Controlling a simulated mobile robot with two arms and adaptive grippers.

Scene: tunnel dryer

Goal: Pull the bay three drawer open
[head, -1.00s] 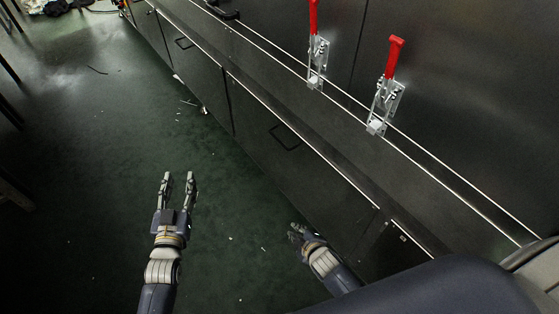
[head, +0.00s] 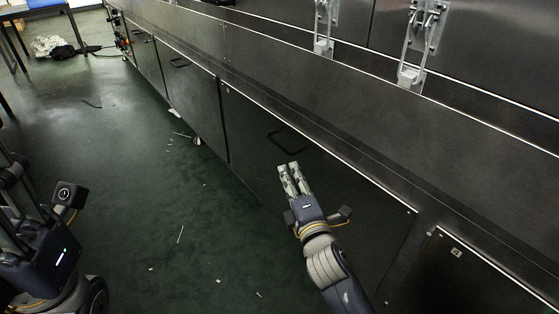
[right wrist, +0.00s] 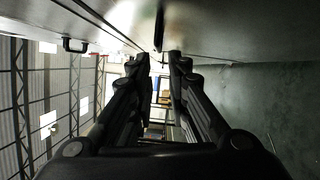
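The drawer front (head: 330,185) is a dark panel low on the long cabinet, and it looks closed. Its black bar handle (head: 287,142) sits near the top edge. I see no number on this front. My right gripper (head: 288,165) is just below the handle in the head view, fingers pointing towards it. In the right wrist view, the fingers (right wrist: 160,62) are apart with nothing between them, and a dark bar, apparently the handle (right wrist: 159,27), lies beyond the tips. My left gripper (head: 12,170) is at the left edge, partly cut off; its finger opening is unclear.
Another dark panel (head: 480,280) with a small label that looks like 4 is at the lower right. More handled fronts (head: 190,95) run to the far left. Metal toggle clamps (head: 420,45) are above. The green floor (head: 150,200) is mostly clear, with small scraps.

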